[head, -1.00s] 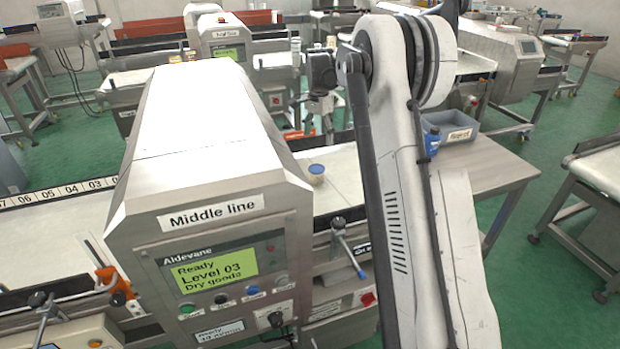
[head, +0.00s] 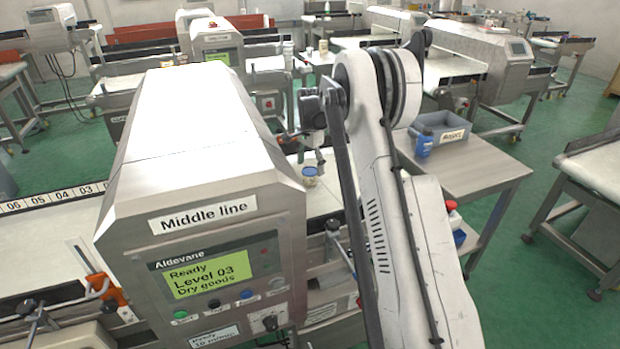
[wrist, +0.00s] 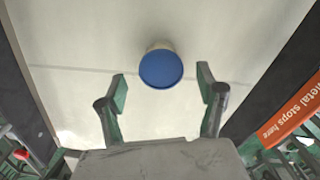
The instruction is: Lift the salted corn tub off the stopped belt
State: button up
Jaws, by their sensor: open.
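The tub (head: 310,178), small and pale with a blue lid, stands upright on the pale belt (head: 326,199) just right of the middle detector. In the wrist view the round blue lid (wrist: 161,70) is seen from above, with a bit of the pale side behind it. My gripper (wrist: 161,77) is open, with one green-grey finger on each side of the lid and a gap to both. In the head view my gripper (head: 310,158) hangs just above the tub, partly hidden behind my arm. The label on the tub cannot be read.
The metal detector housing (head: 200,140) stands close on the left, its screen reading Ready. Dark rails flank the belt, one with an orange sign (wrist: 297,110). A grey bin (head: 452,130) and a blue bottle (head: 424,143) stand on the side table at right.

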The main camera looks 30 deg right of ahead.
aim_at(310, 170)
notch_tip(310, 170, down, 4)
jog(key=shift+w+f, duration=0.1)
jog(key=shift+f, duration=0.05)
jog(key=c, duration=1.4)
